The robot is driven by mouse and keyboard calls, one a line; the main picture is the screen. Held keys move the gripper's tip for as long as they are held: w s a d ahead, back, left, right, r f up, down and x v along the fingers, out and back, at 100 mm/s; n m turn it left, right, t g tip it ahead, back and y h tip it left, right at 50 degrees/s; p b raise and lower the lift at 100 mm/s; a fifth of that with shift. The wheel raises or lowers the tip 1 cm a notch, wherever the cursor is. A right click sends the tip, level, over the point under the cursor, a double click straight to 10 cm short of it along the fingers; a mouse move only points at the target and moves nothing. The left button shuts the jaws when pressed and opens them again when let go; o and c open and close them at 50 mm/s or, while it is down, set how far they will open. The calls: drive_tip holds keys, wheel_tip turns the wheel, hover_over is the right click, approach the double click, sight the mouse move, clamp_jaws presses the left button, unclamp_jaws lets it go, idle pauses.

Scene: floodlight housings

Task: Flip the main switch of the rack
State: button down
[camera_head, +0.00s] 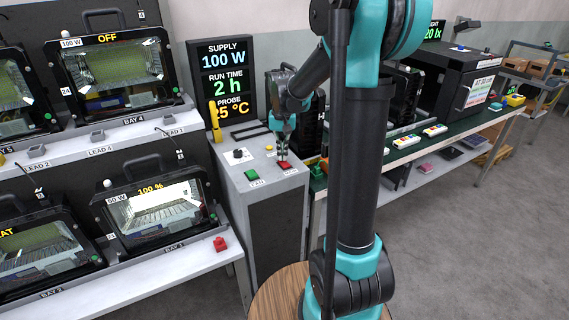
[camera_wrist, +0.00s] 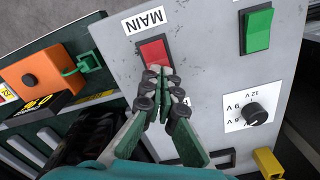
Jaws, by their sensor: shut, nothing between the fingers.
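The main switch, a red rocker (camera_wrist: 153,52) with a "MAIN" label (camera_wrist: 143,20), sits on the grey top panel of the rack's control box (camera_wrist: 200,60). In the head view the red switch (camera_head: 286,165) lies just under my gripper (camera_head: 283,152). My gripper (camera_wrist: 162,76) is shut and empty, and its fingertips are at the near edge of the red rocker. I cannot tell whether they touch it. The fingertips hide the rocker's lower part in the wrist view.
A green rocker switch (camera_wrist: 258,30) and a black voltage knob (camera_wrist: 256,116) are on the same panel. A yellow part (camera_wrist: 268,163) is at its lower edge. An orange box with a green clip (camera_wrist: 50,75) stands left. The display (camera_head: 222,80) rises behind the control box.

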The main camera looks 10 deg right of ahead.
drive_tip(key=shift+f, duration=0.4)
drive_tip(key=shift+r, duration=3.5)
drive_tip(key=shift+s, duration=0.1)
